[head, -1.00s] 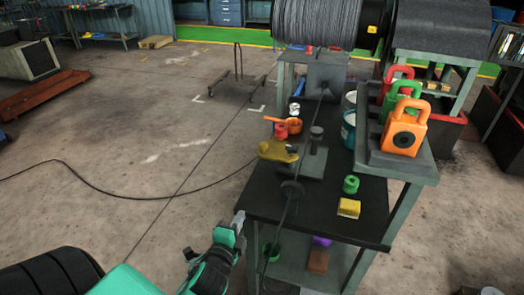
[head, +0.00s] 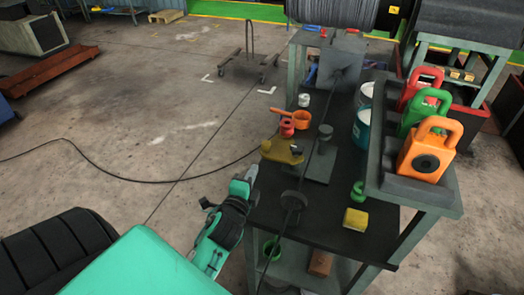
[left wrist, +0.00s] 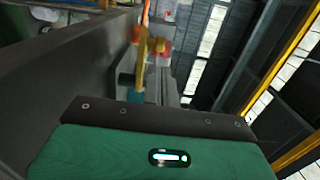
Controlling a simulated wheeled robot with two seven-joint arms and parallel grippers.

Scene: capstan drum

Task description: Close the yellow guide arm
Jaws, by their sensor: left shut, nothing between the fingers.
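The yellow guide arm (head: 281,150) is a flat mustard-coloured piece at the left edge of the dark bench top, beside a post on a grey plate (head: 322,160). A dark cable runs lengthwise past this post. My left gripper (head: 250,173) is shut and empty just off the bench's left edge, a little nearer to me than the guide arm and apart from it in the head view. In the left wrist view a narrow yellow piece (left wrist: 142,62), probably the guide arm, stands ahead of the gripper. My right gripper is out of view.
A red item (head: 287,127) and an orange cup (head: 301,119) sit behind the guide arm. A yellow block (head: 355,219) and a green item (head: 358,191) lie to the right. Orange, green and red padlock-shaped blocks stand on the raised shelf (head: 440,197).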

